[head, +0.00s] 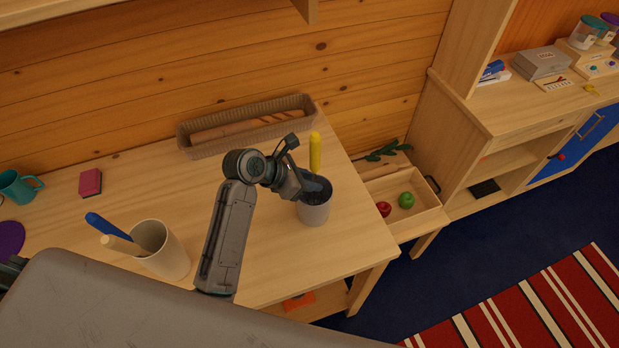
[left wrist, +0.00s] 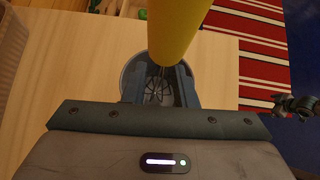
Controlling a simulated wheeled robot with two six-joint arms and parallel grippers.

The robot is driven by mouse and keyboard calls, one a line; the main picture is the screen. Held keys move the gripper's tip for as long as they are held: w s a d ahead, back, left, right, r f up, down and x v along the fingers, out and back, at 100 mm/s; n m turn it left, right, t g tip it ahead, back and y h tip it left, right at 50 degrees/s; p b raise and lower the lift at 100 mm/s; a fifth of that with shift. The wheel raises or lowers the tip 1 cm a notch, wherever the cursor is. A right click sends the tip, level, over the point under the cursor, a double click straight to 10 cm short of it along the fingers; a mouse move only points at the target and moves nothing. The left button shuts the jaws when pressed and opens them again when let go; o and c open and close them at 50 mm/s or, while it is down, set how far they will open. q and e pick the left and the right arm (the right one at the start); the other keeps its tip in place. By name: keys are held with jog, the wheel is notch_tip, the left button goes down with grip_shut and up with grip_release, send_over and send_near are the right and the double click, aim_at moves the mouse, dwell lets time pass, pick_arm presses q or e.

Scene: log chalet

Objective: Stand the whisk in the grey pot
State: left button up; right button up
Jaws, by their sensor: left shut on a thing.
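The grey pot (head: 315,213) stands upright near the right end of the wooden table. The whisk's yellow handle (head: 315,150) rises above it, close to upright. My left gripper (head: 316,190) is over the pot's mouth and shut on the whisk. In the left wrist view the yellow handle (left wrist: 176,30) comes up toward the camera, and the wire loops (left wrist: 158,88) show inside the round rim of the pot (left wrist: 128,75). The fingers hide part of the rim, and whether the wires touch the bottom cannot be seen. Part of my right arm (left wrist: 298,105) shows small at the right edge there; its jaws are unclear.
A cream pot (head: 172,257) with blue-handled and wooden-handled tools stands to the left. A long basket (head: 185,150) with bread lies along the wall. A teal mug (head: 15,188) and a red block (head: 90,182) sit at the left.

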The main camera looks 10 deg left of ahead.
pick_arm(q)
jog(key=shift+f, duration=1.95)
jog(key=o, duration=1.1)
jog(key=shift+s+a+r+b, duration=0.15)
jog(key=shift+a+r+b, duration=0.05)
jog(key=shift+b, duration=0.1)
jog(key=b+v, duration=0.2)
jog(key=v, duration=0.8)
jog(key=shift+s+r, duration=0.1)
